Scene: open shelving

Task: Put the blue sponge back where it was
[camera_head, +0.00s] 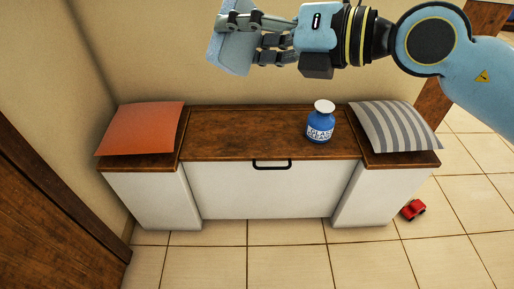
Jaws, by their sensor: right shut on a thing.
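The blue sponge (229,52) is a light blue flat block, held tilted at the top of the head view. My right gripper (252,38) is shut on it, with the arm coming in from the upper right. The sponge is in the air, above and behind the wooden bench top (232,135) in the picture, apart from it. Part of the sponge is hidden behind the fingers, and its top reaches near the picture's upper edge. My left gripper is not in the view.
On the bench stand an orange cushion (143,128) at left, a blue jar with a white lid (320,125) and a striped cushion (394,125) at right. The bench's middle is clear. A drawer front (270,192) has a black handle. A red toy car (412,210) lies on the floor.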

